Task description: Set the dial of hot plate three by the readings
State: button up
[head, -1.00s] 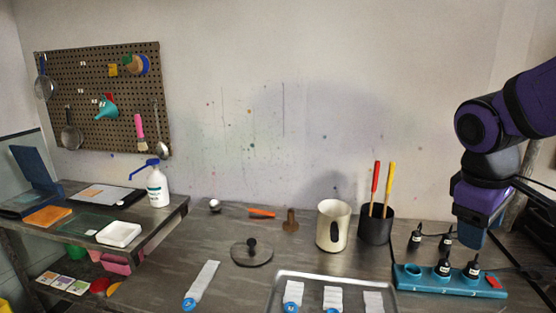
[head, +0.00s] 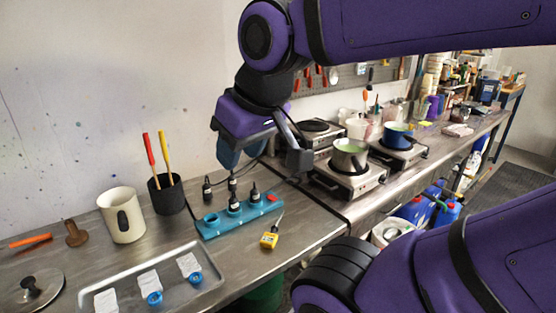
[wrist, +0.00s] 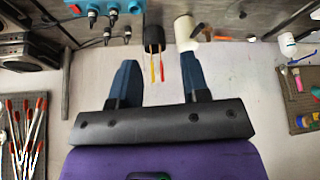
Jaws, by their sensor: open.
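Several hot plates stand to the right on the far bench. One hot plate (head: 348,184) carries a steel pot (head: 350,153) with pale green contents. Another hot plate (head: 398,153) carries a blue pot (head: 398,135). A third hot plate (head: 318,126), behind, has a bare dark top. I cannot tell which is number three; the dials are too small to read. A yellow handheld meter (head: 269,240) with a thin dark probe lies on the near bench; no reading is legible. My gripper (head: 230,160) is above the teal power strip, open and empty; its fingers also show in the wrist view (wrist: 158,62).
The teal power strip (head: 240,216) holds several black plugs. A metal tray (head: 205,292) with paper strips, a cream mug (head: 121,214) and a black holder (head: 167,195) stand left. Blue jugs (head: 414,209) sit below the bench. The bench right of the meter is clear.

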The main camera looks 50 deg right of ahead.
aim_at(383, 180)
jog(key=z, duration=1.8)
